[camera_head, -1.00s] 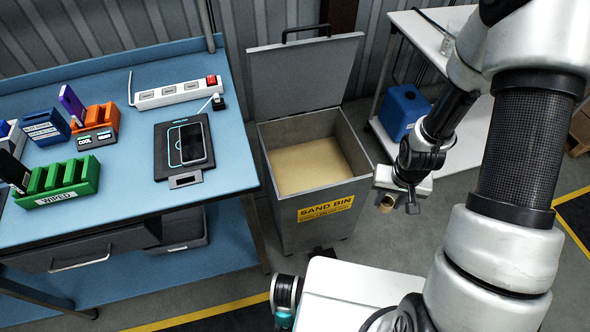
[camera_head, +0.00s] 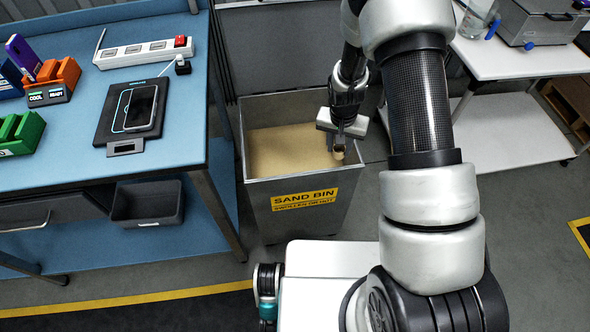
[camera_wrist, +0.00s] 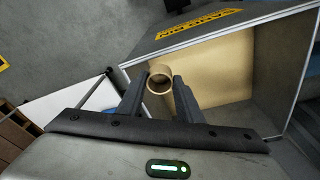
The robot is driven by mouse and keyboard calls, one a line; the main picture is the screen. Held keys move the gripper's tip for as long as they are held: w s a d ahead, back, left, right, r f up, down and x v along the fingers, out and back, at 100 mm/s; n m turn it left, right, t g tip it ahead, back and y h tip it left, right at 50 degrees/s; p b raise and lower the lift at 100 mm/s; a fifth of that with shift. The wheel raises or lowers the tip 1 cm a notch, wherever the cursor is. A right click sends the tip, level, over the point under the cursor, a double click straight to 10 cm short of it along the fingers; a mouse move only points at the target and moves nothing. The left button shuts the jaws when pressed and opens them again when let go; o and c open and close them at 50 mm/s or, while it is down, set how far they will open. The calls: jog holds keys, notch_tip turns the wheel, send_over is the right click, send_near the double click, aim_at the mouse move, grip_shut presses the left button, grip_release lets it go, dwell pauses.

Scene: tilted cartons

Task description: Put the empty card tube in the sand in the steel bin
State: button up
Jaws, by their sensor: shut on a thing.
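The steel bin (camera_head: 345,205) stands in the middle of the head view, open at the top, with a yellow sand bin label on its front. Pale sand (camera_head: 285,148) lies level inside it, and the sand (camera_wrist: 215,68) also shows in the wrist view. My gripper (camera_head: 338,150) is over the right part of the bin opening. It is shut on the card tube (camera_wrist: 160,82), a hollow tan tube gripped between the two dark fingers. In the head view only a small end of the tube (camera_head: 338,156) shows. I cannot tell its height above the sand.
A white table (camera_head: 520,57) is at the back right. The bin's rim surrounds the opening close to my gripper.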

jog(key=w+a+f+m+b, duration=0.2)
jog(key=w+a+f+b, duration=0.3)
jog(key=f, duration=0.2)
jog(key=w+a+f+m+b, duration=0.1)
jog(key=w+a+f+b, duration=0.3)
jog(key=f+b, duration=0.25)
notch_tip(320, 180, down, 9)
jog(key=shift+a+f+b, duration=0.15)
jog(key=shift+f+b, duration=0.05)
jog(key=shift+b, duration=0.65)
jog(key=shift+f, duration=0.15)
jog(key=o, duration=1)
